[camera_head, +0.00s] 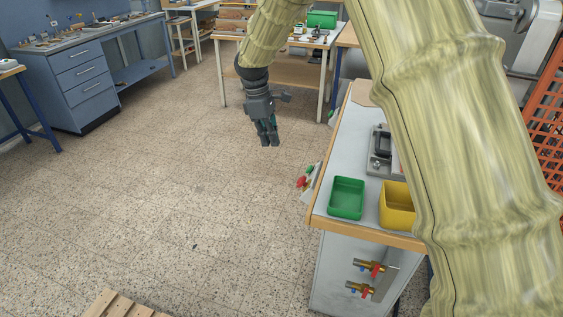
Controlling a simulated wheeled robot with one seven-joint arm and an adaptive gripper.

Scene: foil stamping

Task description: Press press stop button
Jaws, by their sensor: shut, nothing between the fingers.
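A small light box (310,184) is fixed to the left edge of the worktop. It carries a red button (301,181), which looks like the stop button, and a green button (309,169) above it. Both are small, and whether either is pressed cannot be told. My gripper (269,143) is dark, points down and is shut and empty. It hangs in the air over the open floor, up and left of the red button and apart from it. My arm hides part of the press and worktop.
On the worktop (331,187) stand a green bin (347,198), a yellow bin (396,206) and a metal fixture (381,151). Red-handled valves (371,267) stick out of the cabinet front. A wooden pallet (121,304) lies at the bottom. The floor left of the worktop is clear.

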